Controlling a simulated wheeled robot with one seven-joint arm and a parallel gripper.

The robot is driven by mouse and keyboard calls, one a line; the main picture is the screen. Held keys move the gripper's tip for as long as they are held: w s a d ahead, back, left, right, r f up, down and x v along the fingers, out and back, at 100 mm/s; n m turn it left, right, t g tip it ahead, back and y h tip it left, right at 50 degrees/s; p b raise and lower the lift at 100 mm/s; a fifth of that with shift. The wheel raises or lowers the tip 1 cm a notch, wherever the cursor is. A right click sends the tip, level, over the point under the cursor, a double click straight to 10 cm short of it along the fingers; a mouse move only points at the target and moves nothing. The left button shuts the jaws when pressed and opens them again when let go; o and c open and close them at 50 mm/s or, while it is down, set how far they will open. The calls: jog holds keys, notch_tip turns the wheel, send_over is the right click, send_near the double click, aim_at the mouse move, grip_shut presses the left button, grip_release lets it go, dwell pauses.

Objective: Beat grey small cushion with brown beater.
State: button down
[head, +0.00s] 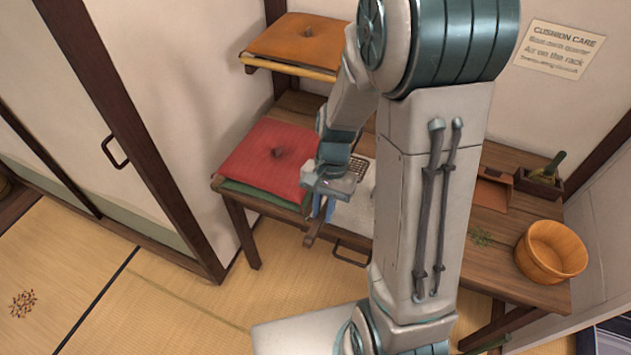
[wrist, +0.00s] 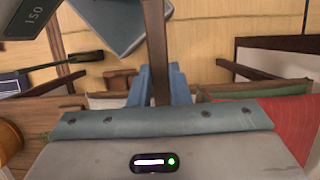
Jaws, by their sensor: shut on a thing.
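My gripper (head: 322,205) is in front of the table's left part, beside the red cushion, with its blue fingers shut on a brown wooden piece, which I take as the beater (head: 314,233). In the wrist view the fingers of my gripper (wrist: 158,88) close on the brown shaft of the beater (wrist: 156,45), which runs up out of the picture. The beater's far end is not in that view. I cannot pick out a grey small cushion for sure. A pale grey flat surface (head: 352,210) lies on the table behind my gripper, partly hidden by my arm.
A red cushion (head: 265,150) lies on a green cushion (head: 257,193) at the left of the wooden table (head: 488,258). An orange cushion (head: 300,38) rests on a raised rack. A wooden tub (head: 552,250) stands at the right. Tatami floor (head: 165,300) is open at the front left.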

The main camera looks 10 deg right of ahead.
jog(key=shift+d, duration=0.1)
jog(key=shift+r, duration=0.1)
notch_tip(320, 180, down, 8)
jog(key=w+g+y+b, duration=0.1)
jog(key=b, duration=0.4)
jog(key=shift+t+h, duration=0.6)
jog(key=shift+t, duration=0.1)
jog(key=r+p, duration=0.3)
jog(key=r, duration=0.2)
jog(key=s+r+p, duration=0.1)
jog(key=r+p, duration=0.1)
jog(key=r, duration=0.1)
jog(key=shift+s+r+p, duration=0.1)
jog(key=shift+r+p, duration=0.1)
jog(key=shift+p, duration=0.15)
jog(key=shift+f, duration=0.2)
